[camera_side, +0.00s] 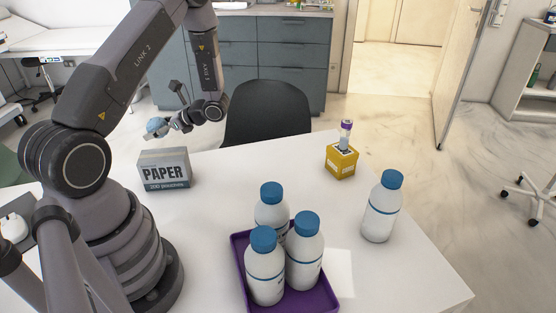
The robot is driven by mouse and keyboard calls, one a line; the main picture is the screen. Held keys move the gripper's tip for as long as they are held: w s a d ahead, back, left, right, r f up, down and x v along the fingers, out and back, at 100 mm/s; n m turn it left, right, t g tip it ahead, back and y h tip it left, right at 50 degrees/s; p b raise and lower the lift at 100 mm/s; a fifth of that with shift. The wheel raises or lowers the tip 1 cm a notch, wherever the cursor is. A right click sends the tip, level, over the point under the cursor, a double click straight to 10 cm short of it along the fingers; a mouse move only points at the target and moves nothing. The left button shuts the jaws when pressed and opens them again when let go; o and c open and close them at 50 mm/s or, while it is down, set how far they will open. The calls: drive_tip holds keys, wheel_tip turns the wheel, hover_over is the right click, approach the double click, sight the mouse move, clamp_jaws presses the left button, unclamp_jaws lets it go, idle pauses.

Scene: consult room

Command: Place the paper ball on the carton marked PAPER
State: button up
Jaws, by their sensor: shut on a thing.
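The carton marked PAPER (165,175) is a small grey-white box with dark lettering, upright on the white table near its far left edge. My gripper (162,127) is shut on the paper ball (156,125), a small pale blue-grey lump. In the picture the gripper and ball show just above the carton's top, with a gap between. I cannot tell from this one view whether the ball is directly over the carton or behind it. The fingers partly hide the ball.
A purple tray (238,252) holds several white bottles with blue caps. Another such bottle (380,208) stands at the right. A black chair (267,115) stands behind the table (235,185), whose middle is clear.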

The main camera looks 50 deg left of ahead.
drive_tip(key=shift+w+a+f, duration=0.15)
drive_tip(key=shift+a+f, duration=0.05)
drive_tip(key=shift+f, duration=0.05)
drive_tip(key=shift+w+a+f, duration=0.15)
drive_tip(key=shift+a+f, duration=0.05)
drive_tip(key=shift+f, duration=0.85)
drive_tip(key=shift+w+a+f, duration=0.1)
drive_tip(key=shift+a+f, duration=0.05)
drive_tip(key=shift+f, duration=0.85)
drive_tip(key=o, duration=0.7)
